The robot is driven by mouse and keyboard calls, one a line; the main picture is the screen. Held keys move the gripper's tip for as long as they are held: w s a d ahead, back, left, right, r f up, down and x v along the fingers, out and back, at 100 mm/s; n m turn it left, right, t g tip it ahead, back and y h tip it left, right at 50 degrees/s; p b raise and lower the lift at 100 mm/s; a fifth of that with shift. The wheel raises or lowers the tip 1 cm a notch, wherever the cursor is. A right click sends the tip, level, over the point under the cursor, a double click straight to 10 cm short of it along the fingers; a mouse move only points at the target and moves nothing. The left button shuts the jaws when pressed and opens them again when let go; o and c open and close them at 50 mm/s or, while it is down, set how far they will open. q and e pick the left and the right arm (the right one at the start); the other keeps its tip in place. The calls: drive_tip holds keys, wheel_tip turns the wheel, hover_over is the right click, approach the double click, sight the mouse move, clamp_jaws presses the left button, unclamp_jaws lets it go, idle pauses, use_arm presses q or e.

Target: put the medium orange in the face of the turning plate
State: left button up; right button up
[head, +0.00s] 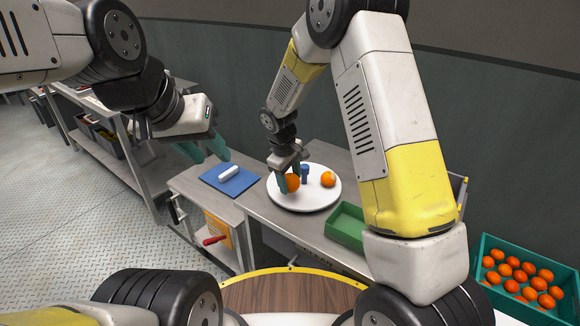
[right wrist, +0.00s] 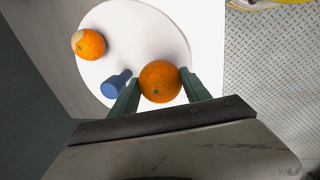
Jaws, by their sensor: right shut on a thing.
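The round white turning plate (head: 300,204) lies on the grey bench; it also shows in the right wrist view (right wrist: 150,30). My right gripper (head: 287,182) is over the plate's left part, shut on an orange (right wrist: 160,82), which also shows in the head view (head: 293,182). Any gap between that orange and the plate is hard to tell. A second orange (head: 328,179) rests on the plate's right side; in the right wrist view it (right wrist: 91,44) shows a pale patch. A blue peg-like piece (head: 305,173) stands between them. My left gripper (head: 205,152) is open and empty, left of the bench.
A blue mat (head: 240,185) with a white cylinder (head: 229,173) lies left of the plate. A green tray (head: 345,225) stands to its right. A teal crate (head: 483,255) of several oranges is at far right. A red-handled tool (head: 214,240) is below the bench top.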

drive_tip(key=shift+s+x, duration=0.2)
drive_tip(key=shift+x, duration=1.05)
drive_tip(key=o, duration=1.6)
drive_tip(key=shift+a+f, duration=0.1)
drive_tip(key=shift+a, duration=0.05)
drive_tip(key=shift+c, duration=0.2)
drive_tip(key=shift+v, duration=3.95)
